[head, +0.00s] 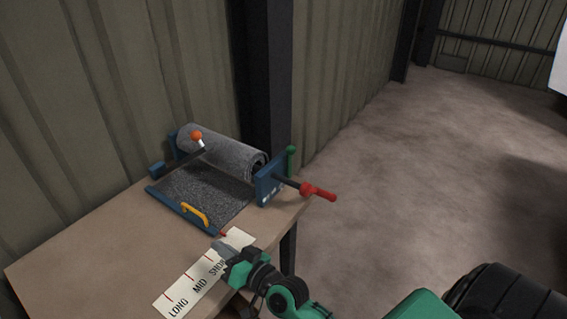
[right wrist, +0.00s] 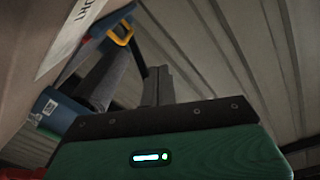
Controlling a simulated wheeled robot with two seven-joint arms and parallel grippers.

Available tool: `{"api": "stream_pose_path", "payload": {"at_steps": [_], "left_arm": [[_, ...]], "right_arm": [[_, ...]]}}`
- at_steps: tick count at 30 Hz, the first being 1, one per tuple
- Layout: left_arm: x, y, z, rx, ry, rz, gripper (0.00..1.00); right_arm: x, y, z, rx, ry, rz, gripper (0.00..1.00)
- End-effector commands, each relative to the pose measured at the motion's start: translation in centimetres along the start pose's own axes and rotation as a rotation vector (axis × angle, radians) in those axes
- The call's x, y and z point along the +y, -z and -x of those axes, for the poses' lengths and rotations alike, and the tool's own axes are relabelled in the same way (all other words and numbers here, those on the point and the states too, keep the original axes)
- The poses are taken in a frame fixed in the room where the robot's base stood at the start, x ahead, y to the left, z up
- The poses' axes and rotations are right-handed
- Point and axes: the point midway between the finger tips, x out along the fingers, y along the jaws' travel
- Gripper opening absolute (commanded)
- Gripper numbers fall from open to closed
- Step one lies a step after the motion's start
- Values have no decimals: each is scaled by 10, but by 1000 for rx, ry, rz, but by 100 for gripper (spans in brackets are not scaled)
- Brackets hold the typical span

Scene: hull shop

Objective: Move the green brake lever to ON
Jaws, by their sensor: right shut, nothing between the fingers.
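The green brake lever (head: 291,160) stands upright at the right end of the blue roller stand, on top of or behind its blue end plate (head: 268,186). Any ON or OFF marking is too small to read. My right gripper (head: 222,247) is shut and empty, over the SHORT end of the white strip, nearer the front and left of the lever and apart from it. My left gripper is not in view.
A red-handled crank (head: 318,191) sticks out right of the end plate. A grey roll (head: 215,147), orange-knobbed arm (head: 197,136) and yellow handle (head: 195,213) are on the stand. The white LONG/MID/SHORT strip (head: 190,285) lies on the bench (head: 85,260). The floor to the right is clear.

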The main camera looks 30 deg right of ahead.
Motion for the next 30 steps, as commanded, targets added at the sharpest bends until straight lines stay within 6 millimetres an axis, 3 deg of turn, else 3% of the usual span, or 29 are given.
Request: {"api": "stream_pose_path", "payload": {"at_steps": [6,15,22,30], "left_arm": [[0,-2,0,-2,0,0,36],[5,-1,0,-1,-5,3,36],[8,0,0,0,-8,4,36],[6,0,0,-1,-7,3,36]], "right_arm": [[12,49,-28,299,-6,-149,0],[55,102,-40,692,-110,-368,0],[98,119,-35,963,-266,-533,0],[137,114,-25,1183,-466,-671,0]]}}
